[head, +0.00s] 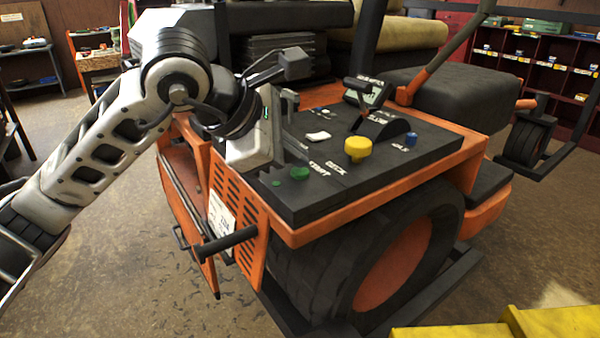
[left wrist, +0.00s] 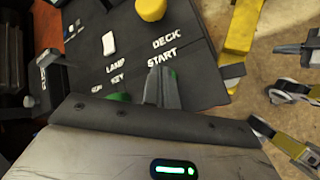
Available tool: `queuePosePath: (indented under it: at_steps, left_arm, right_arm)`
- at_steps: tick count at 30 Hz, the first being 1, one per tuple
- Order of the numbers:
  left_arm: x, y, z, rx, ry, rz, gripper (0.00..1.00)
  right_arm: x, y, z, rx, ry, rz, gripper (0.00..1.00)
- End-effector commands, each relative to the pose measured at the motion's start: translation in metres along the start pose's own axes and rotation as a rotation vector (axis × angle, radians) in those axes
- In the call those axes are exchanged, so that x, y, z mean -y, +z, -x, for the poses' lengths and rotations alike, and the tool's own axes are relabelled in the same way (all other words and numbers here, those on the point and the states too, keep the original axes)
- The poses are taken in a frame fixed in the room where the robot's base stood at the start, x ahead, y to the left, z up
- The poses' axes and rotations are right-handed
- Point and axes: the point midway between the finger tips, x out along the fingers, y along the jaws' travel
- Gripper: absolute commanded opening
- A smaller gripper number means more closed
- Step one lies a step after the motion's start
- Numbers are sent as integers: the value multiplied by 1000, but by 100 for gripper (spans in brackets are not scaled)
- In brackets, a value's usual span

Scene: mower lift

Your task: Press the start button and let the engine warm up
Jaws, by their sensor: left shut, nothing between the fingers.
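The orange mower (head: 230,205) has a black control panel (head: 260,185) on top. The green start button (head: 300,173) sits near its front edge, beside the printed word START. My left gripper (head: 262,145) is over the panel's left part in the head view; its fingertips are hard to make out there. In the left wrist view the shut, empty fingers (left wrist: 162,88) overlap the green start button (left wrist: 173,76), just below START. I cannot tell whether they touch it. My right gripper does not show.
On the panel are a yellow deck knob (head: 358,147), a white lamp switch (head: 319,136), a blue knob (head: 411,138) and a small display (head: 372,92). A black bar (head: 230,240) sticks out in front. Yellow structure (head: 555,322) fills the lower right corner.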

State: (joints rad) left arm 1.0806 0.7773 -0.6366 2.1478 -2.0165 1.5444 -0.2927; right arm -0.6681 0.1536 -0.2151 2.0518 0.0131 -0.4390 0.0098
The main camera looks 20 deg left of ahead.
Motion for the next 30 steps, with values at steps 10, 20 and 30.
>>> queuePosePath:
  at_steps: [10, 20, 30]
  left_arm:
    - [0, 0, 0, 0, 0, 0, 0]
    - [2, -2, -3, 0, 0, 0, 0]
    - [4, -4, -6, -1, 0, 0, 0]
  right_arm:
    - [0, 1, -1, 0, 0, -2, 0]
    - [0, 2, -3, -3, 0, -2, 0]
    - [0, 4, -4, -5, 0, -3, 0]
